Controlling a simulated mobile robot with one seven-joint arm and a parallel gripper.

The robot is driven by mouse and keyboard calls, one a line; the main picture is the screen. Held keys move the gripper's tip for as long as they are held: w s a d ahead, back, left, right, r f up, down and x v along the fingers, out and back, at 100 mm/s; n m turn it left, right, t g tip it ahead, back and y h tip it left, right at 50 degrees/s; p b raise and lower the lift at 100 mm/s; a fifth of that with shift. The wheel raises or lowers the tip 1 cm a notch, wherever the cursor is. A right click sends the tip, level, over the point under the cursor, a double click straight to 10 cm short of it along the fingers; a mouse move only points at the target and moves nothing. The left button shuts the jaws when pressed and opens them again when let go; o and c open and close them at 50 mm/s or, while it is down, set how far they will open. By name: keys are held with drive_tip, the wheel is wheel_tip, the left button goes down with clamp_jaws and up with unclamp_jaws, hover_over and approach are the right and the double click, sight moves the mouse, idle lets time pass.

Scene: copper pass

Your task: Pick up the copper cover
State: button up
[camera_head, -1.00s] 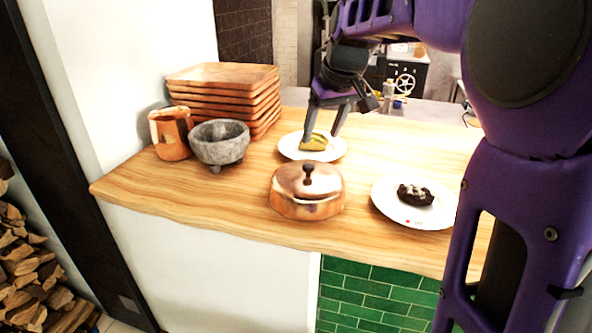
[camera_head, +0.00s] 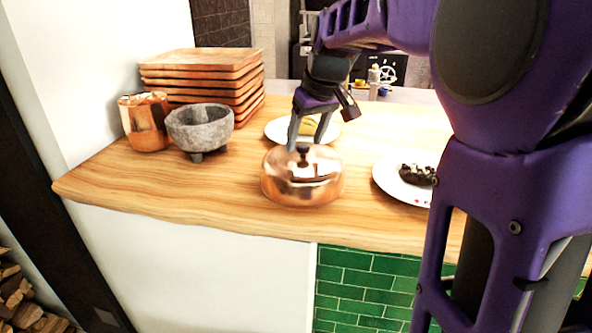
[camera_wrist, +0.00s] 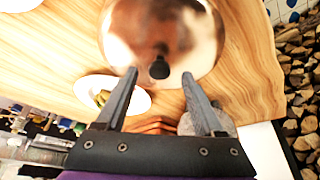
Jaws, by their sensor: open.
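The copper cover (camera_head: 283,188) is a shiny round dome with a dark knob on top. It sits on the wooden counter near its front edge. My gripper (camera_head: 306,147) is open, with its fingers at the knob in the head view. In the wrist view the copper cover (camera_wrist: 185,35) fills the top middle. Its dark knob (camera_wrist: 159,69) lies between and just beyond the fingertips of my gripper (camera_wrist: 160,74). I cannot tell whether a finger touches the knob.
A plate with food (camera_head: 278,131) is just behind the cover. Another plate (camera_head: 392,184) with dark food is to its right. A stone mortar (camera_head: 200,130), a copper mug (camera_head: 144,122) and stacked wooden trays (camera_head: 200,62) stand at the left. The counter front left (camera_head: 170,187) is clear.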

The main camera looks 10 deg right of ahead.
drive_tip(key=shift+x, duration=0.8)
drive_tip(key=shift+r, duration=0.1)
drive_tip(key=shift+s, duration=0.1)
clamp_jaws()
